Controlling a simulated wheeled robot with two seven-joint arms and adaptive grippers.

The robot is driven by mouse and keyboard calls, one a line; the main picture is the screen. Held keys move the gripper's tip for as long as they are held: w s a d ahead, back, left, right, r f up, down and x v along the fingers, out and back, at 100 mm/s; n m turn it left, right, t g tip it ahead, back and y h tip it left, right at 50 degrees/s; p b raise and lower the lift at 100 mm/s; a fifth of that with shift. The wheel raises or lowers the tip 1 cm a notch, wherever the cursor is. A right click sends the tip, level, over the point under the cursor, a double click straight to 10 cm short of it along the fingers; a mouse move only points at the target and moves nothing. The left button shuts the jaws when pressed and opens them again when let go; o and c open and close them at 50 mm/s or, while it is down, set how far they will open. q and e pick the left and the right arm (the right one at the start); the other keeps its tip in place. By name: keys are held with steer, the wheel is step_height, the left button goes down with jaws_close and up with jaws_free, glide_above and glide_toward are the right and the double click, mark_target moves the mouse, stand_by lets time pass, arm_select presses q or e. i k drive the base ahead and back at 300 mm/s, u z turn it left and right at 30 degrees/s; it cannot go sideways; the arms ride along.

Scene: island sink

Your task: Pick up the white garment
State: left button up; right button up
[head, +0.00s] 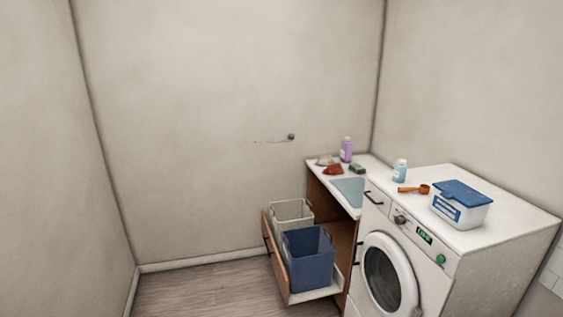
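A small whitish crumpled thing (323,160) lies at the back left of the white counter (364,164), behind a red crumpled cloth (333,169). It may be the white garment, but it is too small to tell. No other white garment shows clearly. Neither of my grippers is in view.
A pulled-out drawer (279,259) holds a pale bin (291,210) and a blue bin (308,260). The washing machine (481,247) carries a blue-lidded box (460,206), an orange scoop (414,189) and a light-blue bottle (400,170). A purple bottle (346,149) stands behind. Floor at left is clear.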

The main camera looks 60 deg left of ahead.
mark_target(324, 161)
steer(key=u, duration=2.35)
steer(key=i, duration=0.9)
steer(key=u, duration=1)
steer(key=i, duration=1.3)
steer(key=z, duration=0.65)
steer(key=i, duration=1.15)
steer(key=z, duration=0.9)
